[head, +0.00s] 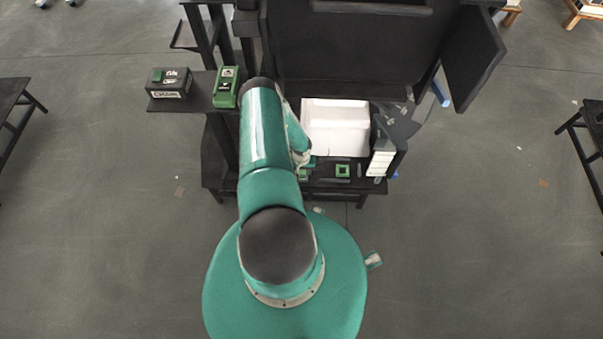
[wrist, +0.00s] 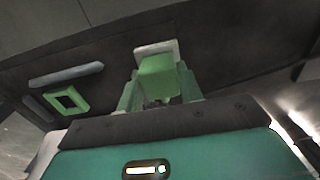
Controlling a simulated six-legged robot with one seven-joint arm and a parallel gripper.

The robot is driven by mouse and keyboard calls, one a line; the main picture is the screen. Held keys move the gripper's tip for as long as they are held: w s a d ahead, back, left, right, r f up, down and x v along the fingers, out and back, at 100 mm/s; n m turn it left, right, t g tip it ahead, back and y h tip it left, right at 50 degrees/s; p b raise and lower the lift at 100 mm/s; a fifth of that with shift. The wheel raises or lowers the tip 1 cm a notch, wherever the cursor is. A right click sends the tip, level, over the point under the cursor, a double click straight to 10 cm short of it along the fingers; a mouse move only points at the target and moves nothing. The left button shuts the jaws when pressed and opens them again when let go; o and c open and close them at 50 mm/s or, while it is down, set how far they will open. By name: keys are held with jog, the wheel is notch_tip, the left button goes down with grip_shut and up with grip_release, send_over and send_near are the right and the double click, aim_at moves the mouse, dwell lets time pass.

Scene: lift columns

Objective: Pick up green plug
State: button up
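A light green plug (wrist: 158,72) with a pale plate (wrist: 170,46) at its far end is in the middle of the wrist view, against the dark bench. My gripper (wrist: 160,92) has its two green fingers on either side of the plug, very close to it. I cannot tell whether they press on it. In the head view my arm hides most of the gripper, and only a bit of green (head: 304,174) shows beside it at the bench's front edge.
A green square frame (head: 343,170) and grey bars lie on the dark bench, right of my arm. A white bin (head: 335,127) stands behind them, with white stacked pieces (head: 380,163) to the right. A side shelf holds a black-green box (head: 169,82) and a green device (head: 226,87).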

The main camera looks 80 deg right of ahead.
jog(key=shift+r, duration=0.2)
notch_tip(320, 180, up, 10)
jog(key=shift+f, duration=0.15)
dwell(0.5)
jog(key=shift+s, duration=0.1)
jog(key=shift+s+d+f, duration=0.35)
jog(key=shift+s+d, duration=1.45)
jog(key=shift+s, duration=2.45)
jog(key=shift+s+d+f, duration=0.3)
jog(key=shift+s+d, duration=1.45)
jog(key=shift+s, duration=2.5)
jog(key=shift+w+f, duration=0.1)
jog(key=shift+f, duration=3.15)
jog(key=shift+f, duration=1)
